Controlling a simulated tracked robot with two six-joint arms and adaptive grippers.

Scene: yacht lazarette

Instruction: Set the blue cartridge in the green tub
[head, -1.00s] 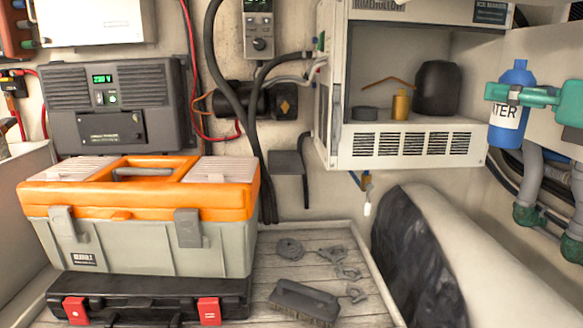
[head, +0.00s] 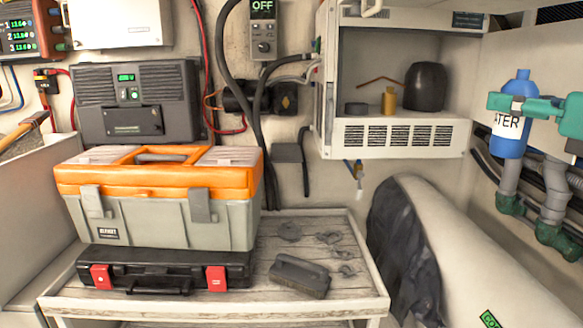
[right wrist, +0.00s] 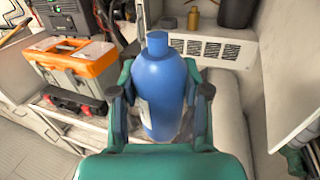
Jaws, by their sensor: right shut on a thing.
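The blue cartridge (head: 512,130) is a blue bottle with a white label whose visible letters read "ATER". It is upright in the air at the right of the head view. It also fills the middle of the right wrist view (right wrist: 160,88). My right gripper (head: 513,103), green with dark fingers in the wrist view, is shut around the cartridge's upper part, with a finger on each side. My left gripper is not in view. I cannot see a green tub in either current frame.
An orange and grey toolbox (head: 155,220) sits on a black case (head: 150,272) on a wooden-topped bench. A brush (head: 298,275) lies beside them. An open white cabinet (head: 400,138) holds small containers. A large pale rounded object (head: 465,255) stands below the cartridge. Pipes (head: 550,215) run along the right.

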